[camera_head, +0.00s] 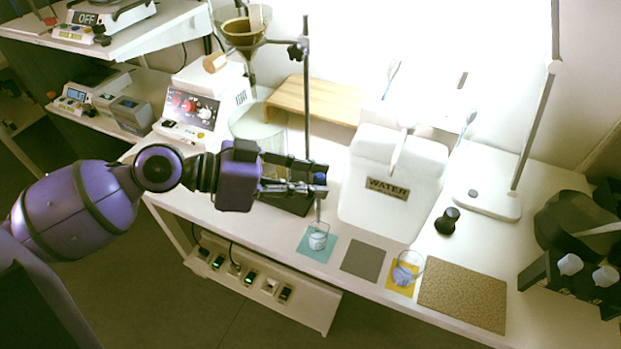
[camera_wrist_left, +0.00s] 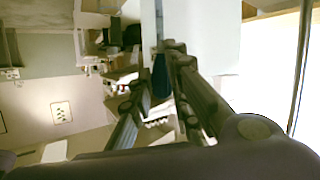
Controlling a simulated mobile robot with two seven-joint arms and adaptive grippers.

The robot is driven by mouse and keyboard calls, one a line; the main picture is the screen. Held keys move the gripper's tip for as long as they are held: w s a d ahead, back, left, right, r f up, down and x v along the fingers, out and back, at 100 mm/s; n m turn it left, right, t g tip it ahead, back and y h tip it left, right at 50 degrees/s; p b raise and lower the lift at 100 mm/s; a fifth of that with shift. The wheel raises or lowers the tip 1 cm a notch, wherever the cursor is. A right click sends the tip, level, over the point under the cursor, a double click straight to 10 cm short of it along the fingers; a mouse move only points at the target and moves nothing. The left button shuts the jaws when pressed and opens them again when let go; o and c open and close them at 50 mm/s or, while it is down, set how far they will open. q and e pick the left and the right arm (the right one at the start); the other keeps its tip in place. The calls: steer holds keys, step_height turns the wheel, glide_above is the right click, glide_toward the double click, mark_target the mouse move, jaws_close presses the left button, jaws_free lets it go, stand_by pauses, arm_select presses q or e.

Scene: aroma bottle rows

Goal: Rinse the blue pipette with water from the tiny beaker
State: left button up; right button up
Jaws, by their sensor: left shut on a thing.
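My left gripper (camera_head: 322,189) reaches in from the left above the bench and is shut on the blue pipette (camera_head: 320,177). The pipette's blue bulb shows at the fingers and its thin stem points down. A tiny glass beaker (camera_head: 318,238) with pale contents stands on a teal mat (camera_head: 309,255) directly below. The stem's lower end is at the beaker's mouth; I cannot tell whether it is inside. In the left wrist view, the fingers (camera_wrist_left: 158,75) close around a dark blue part (camera_wrist_left: 160,80). My right gripper is not in view.
A white container labelled WATER (camera_head: 420,165) stands behind to the right. A grey mat (camera_head: 361,259) lies beside the teal one. A glass vessel with blue contents (camera_head: 407,272) stands on a yellow mat, beside a brown mat (camera_head: 463,295). A metal stand rod (camera_head: 306,110) rises behind the gripper.

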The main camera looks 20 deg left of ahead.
arm_select(q)
step_height(320, 180, down, 8)
steer(key=b, duration=0.5)
steer(key=shift+f, duration=0.2)
stand_by(0.5)
jaws_close()
jaws_free()
